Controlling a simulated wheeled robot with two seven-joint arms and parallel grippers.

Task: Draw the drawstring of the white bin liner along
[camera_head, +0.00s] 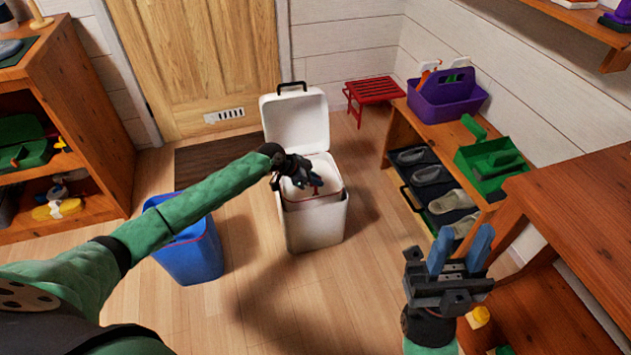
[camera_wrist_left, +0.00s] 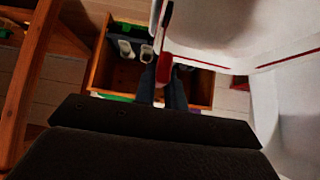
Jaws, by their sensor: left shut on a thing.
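A white bin (camera_head: 316,228) stands on the floor with its lid (camera_head: 296,122) raised. The white bin liner (camera_head: 327,170) sits in its mouth, and it fills the upper right of the left wrist view (camera_wrist_left: 225,42). A red drawstring (camera_wrist_left: 290,57) runs as a thin line along the liner. My left gripper (camera_head: 314,182) is over the bin's mouth, its blue fingers shut on a red piece of the drawstring (camera_wrist_left: 164,70). My right gripper (camera_head: 463,246) is open and empty, well away to the right of the bin.
A blue bin (camera_head: 190,252) stands left of the white bin, under my left arm. A bench (camera_head: 425,128) with a purple caddy (camera_head: 447,97) and a green caddy (camera_head: 490,165) is at right, shoes below. A red stool (camera_head: 374,90) stands behind. Floor in front is clear.

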